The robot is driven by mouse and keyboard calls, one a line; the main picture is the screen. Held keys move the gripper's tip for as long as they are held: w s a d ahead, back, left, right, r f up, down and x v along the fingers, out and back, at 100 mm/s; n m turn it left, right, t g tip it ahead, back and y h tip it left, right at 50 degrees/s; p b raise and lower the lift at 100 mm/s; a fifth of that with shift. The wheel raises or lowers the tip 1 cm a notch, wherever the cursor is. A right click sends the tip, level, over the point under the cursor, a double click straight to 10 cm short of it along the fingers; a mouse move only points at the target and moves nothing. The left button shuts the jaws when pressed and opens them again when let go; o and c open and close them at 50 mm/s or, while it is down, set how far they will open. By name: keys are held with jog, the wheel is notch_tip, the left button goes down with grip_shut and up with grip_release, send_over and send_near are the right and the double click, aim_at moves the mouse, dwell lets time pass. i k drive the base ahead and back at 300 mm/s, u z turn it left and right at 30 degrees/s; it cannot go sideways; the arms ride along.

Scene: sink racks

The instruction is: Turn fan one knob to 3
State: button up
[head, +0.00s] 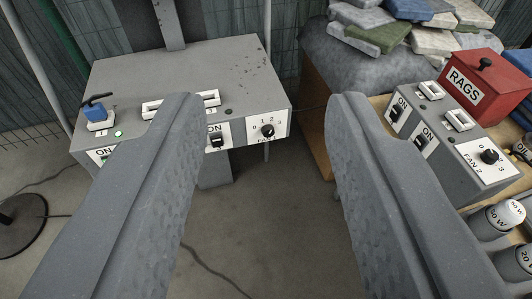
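The fan one knob (267,131) is a small black dial on a white plate marked 0, 1, 2, 3. It sits at the right end of the front of a grey control box (185,70). Its label reads "FAN" and the rest is too small to read surely; its pointer setting is also too small to tell. My gripper (265,105) is open, with its two large grey fingers wide apart. The gap is empty and the fingers appear nearer the camera than the box. The left finger hides part of the box front.
A second grey box (455,135) at right carries switches and a black FAN 2 knob (489,156). A red RAGS box (482,85), folded cloths (420,30) and white-capped cylinders (505,215) are nearby. Floor shows between the boxes.

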aim_at(268, 131)
jog(key=u, duration=1)
jog(key=i, duration=1.2)
jog(key=u, duration=1.1)
jog(key=k, duration=0.1)
jog(key=z, duration=0.3)
